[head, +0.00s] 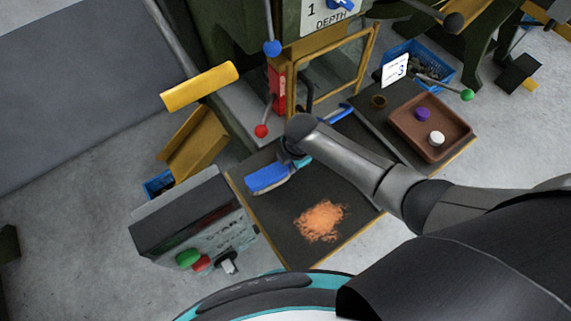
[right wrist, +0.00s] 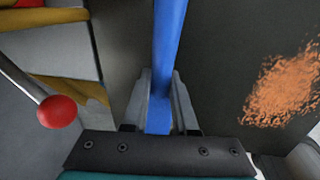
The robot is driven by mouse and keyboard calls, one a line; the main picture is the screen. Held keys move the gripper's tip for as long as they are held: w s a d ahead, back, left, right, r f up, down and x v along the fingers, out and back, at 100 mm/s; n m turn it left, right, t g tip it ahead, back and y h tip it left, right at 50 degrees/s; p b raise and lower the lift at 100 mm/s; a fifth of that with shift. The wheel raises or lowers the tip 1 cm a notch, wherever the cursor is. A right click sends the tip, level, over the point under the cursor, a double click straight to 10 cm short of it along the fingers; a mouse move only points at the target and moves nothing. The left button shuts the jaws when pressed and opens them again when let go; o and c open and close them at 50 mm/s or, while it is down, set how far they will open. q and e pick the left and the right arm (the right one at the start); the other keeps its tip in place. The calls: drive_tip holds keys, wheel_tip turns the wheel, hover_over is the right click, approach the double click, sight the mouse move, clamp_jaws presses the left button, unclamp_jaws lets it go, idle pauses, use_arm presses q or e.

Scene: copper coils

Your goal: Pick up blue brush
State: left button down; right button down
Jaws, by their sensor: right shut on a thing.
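The blue brush (head: 266,179) is over the dark tabletop (head: 268,215), its broad blue end to the lower left of my right gripper (head: 291,160). A narrow blue piece (head: 341,113) shows on the far side of my wrist, in line with it and apparently its handle. In the right wrist view, my right gripper (right wrist: 158,108) is shut on the blue handle (right wrist: 168,50), which runs up out of the picture. My wrist hides the grip in the head view. I cannot tell whether the brush touches the table. My left gripper is not in view.
An orange copper-coloured pile (head: 320,221) lies on the tabletop. A brown tray (head: 447,148) with a purple and a white piece stands right. A grey control box (head: 190,225) is left. The green machine with a red-knobbed lever (head: 261,131) stands behind. A blue bin (head: 433,60) is behind right.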

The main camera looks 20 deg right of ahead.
wheel_tip(320, 180, up, 20)
drive_tip(key=p, duration=0.5)
drive_tip(key=c, duration=1.3)
unclamp_jaws()
drive_tip(key=shift+f, duration=0.1)
clamp_jaws()
